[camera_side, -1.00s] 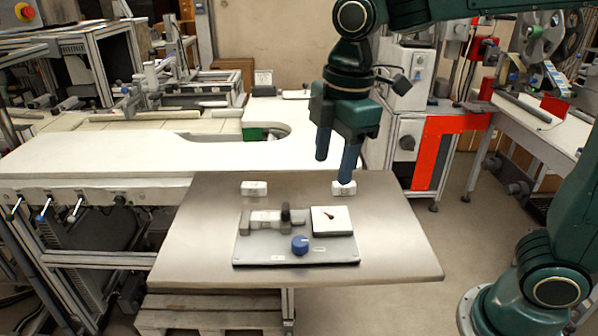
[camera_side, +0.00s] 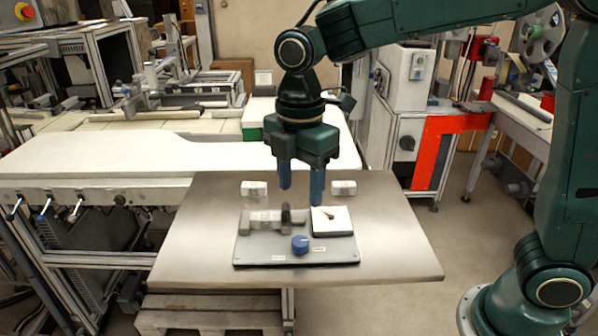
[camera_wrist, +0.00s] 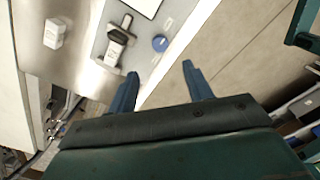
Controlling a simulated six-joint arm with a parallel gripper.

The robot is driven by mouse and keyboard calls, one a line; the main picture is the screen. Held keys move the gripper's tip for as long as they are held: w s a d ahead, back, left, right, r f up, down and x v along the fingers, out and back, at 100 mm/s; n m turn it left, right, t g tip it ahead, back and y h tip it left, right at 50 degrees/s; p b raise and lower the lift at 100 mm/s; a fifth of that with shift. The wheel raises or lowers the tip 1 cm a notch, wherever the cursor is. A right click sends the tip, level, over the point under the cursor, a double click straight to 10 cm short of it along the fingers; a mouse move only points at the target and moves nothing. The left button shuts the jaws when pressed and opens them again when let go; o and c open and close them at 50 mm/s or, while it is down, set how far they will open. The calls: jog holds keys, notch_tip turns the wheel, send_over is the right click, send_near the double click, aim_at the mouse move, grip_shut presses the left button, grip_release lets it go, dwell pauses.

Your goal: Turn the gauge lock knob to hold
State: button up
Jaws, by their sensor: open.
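The blue gauge lock knob (camera_side: 300,244) sits on the front of a grey base plate (camera_side: 256,250) on the metal table. A white square gauge (camera_side: 333,221) with a dark needle is behind it to the right, and a grey block fixture (camera_side: 262,222) is to the left. Small labels lie beside the knob, too small to read. In the wrist view the knob (camera_wrist: 160,43) is ahead of the fingers. My gripper (camera_side: 301,196) is open and empty, with its blue fingers above the plate, apart from the knob. The fingers also show in the wrist view (camera_wrist: 161,80).
Two small white labelled blocks, the left one (camera_side: 254,188) and the right one (camera_side: 343,188), stand on the table behind the plate. The metal table (camera_side: 405,255) is clear at the right and left. A white counter (camera_side: 90,158) adjoins behind.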

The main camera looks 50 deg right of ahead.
aim_at(300, 241)
notch_tip(300, 241, down, 12)
jog(key=shift+r, duration=0.15)
dwell(0.4)
jog(key=shift+c, duration=0.2)
jog(key=c, duration=0.9)
